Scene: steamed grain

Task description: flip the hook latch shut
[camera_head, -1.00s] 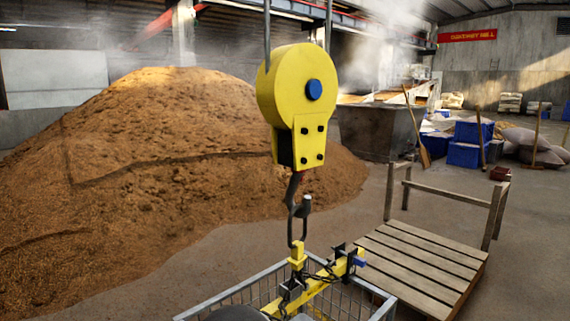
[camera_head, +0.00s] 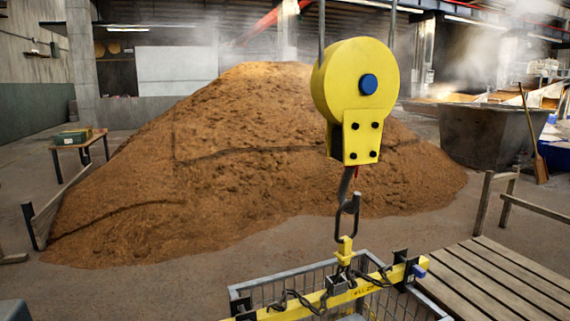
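A yellow hook block (camera_head: 352,85) with a blue centre hub hangs from above in the head view, right of the middle. A dark steel hook (camera_head: 346,218) hangs below it. A small dark piece shows at the upper right of the hook, near its mouth; it is too small to tell whether this is the latch or how it stands. The hook meets the yellow lug of a yellow lifting beam (camera_head: 362,293), which has dark chains on it. The beam lies over a wire-mesh cage (camera_head: 262,284). My gripper is not in view.
A large grain heap (camera_head: 230,150) fills the middle behind the hook. A slatted wooden platform (camera_head: 490,280) with a rail stands at right. A grey vat (camera_head: 490,135) is at back right, a small table (camera_head: 80,140) at left.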

